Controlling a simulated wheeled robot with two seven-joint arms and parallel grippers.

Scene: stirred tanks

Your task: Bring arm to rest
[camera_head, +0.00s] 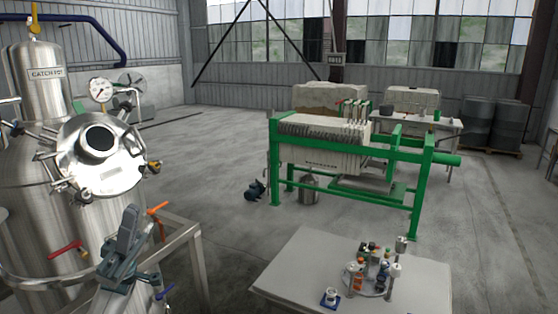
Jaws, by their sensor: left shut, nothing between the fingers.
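My left gripper (130,215) shows at the lower left, in front of the steel tank, pointing up. It is shut and nothing shows between its fingers. The silver part below it is my arm, running out at the bottom edge. My right gripper is not in view.
A table (300,262) holds a round rack of bottles (370,278).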

